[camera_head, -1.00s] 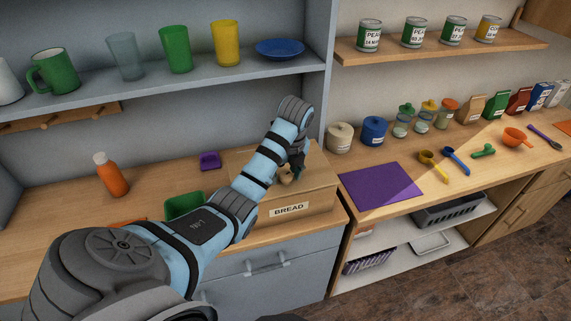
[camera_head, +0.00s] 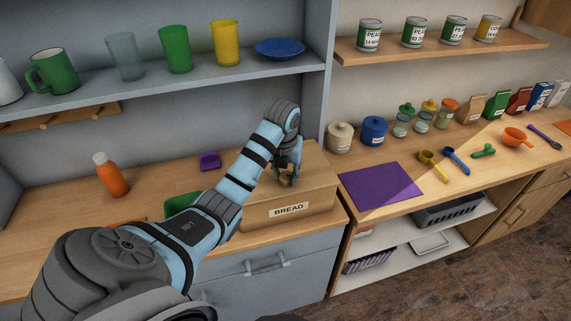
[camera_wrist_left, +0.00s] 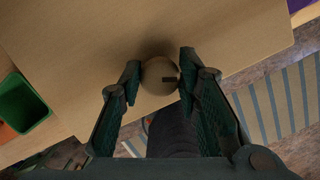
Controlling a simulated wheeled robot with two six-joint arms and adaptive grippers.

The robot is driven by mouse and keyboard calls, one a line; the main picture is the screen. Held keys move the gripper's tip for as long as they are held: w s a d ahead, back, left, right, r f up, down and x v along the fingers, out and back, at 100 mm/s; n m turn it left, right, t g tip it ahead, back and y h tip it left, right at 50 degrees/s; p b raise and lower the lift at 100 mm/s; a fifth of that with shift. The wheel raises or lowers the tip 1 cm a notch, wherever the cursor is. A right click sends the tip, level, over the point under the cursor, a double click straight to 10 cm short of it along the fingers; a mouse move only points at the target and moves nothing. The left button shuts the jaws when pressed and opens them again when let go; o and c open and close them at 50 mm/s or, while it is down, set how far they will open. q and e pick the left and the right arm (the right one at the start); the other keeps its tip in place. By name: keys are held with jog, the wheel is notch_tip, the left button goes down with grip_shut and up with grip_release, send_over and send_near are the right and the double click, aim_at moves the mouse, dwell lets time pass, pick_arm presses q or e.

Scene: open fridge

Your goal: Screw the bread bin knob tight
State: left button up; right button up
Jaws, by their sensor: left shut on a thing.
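The bread bin (camera_head: 312,193) is a tan wooden box labelled BREAD, standing on the wooden counter. Its knob (camera_wrist_left: 158,75) is a round tan ball with a dark mark on its right side, seen from above in the left wrist view. My left gripper (camera_head: 287,180) reaches down onto the bin's lid. In the left wrist view my left gripper (camera_wrist_left: 156,80) has one finger on each side of the knob and is shut on it. In the head view the gripper hides the knob. My right gripper is not in view.
A green container (camera_head: 183,206) stands left of the bin, with a purple item (camera_head: 210,160) behind it. An orange bottle (camera_head: 110,175) is further left. A purple mat (camera_head: 380,187) lies to the right. A shelf with cups is above.

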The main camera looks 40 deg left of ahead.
pick_arm(q)
jog(key=o, duration=1)
jog(key=shift+d, duration=0.1)
jog(key=shift+p, duration=0.55)
